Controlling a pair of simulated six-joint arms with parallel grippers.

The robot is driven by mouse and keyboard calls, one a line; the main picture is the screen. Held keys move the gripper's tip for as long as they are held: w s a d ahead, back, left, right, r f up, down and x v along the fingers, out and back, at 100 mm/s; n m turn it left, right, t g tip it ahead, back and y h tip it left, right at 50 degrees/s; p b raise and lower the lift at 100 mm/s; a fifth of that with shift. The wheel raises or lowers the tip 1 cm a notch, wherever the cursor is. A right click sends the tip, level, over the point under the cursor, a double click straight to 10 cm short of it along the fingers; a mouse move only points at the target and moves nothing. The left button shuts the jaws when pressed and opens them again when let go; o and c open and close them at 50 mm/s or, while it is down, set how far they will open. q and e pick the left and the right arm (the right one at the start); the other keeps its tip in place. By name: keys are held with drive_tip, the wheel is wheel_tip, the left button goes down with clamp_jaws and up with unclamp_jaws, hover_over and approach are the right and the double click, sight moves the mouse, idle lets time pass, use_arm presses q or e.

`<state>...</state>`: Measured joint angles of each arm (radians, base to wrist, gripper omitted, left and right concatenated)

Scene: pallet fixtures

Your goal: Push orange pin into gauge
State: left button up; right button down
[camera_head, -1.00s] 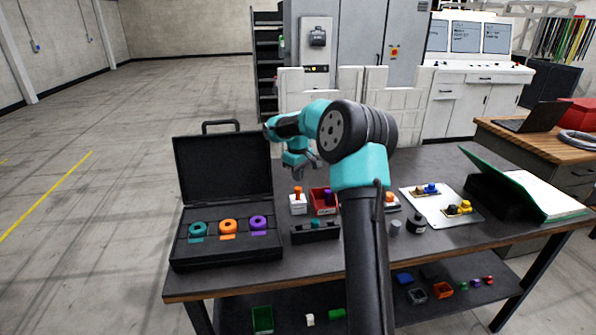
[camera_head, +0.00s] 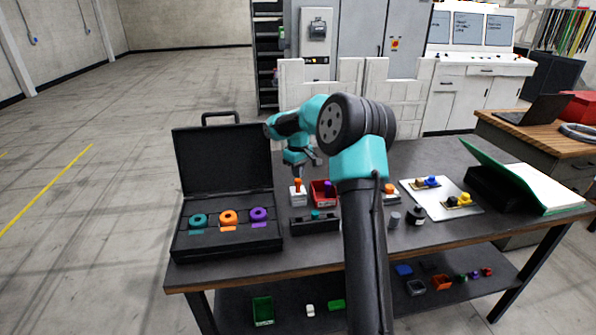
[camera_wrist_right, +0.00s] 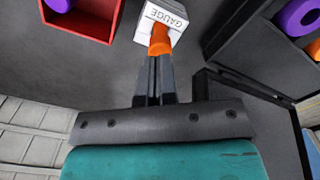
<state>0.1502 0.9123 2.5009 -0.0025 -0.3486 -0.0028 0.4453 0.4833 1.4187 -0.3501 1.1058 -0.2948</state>
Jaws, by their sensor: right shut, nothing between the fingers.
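The white gauge block (camera_head: 298,199) stands on the dark table with the orange pin (camera_head: 298,184) upright in its top. In the right wrist view the gauge (camera_wrist_right: 166,17) bears the label "GAUGE", and the orange pin (camera_wrist_right: 160,40) sticks out of it toward the fingers. My right gripper (camera_head: 299,174) is just above the pin. In the wrist view its fingers (camera_wrist_right: 155,62) are shut and empty, with their tips at the pin's near end. I cannot tell whether they touch it. My left gripper does not show.
A red bin (camera_head: 323,199) with a purple piece stands right beside the gauge. An open black case (camera_head: 183,246) with teal, orange and purple rings lies left. A black holder (camera_head: 300,226) sits in front. A white board (camera_head: 435,201) with connectors lies right.

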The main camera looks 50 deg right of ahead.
drive_tip(key=shift+f, duration=0.75)
idle(0.5)
drive_tip(key=shift+r, duration=0.15)
wheel_tip(320, 180, up, 8)
idle(1.0)
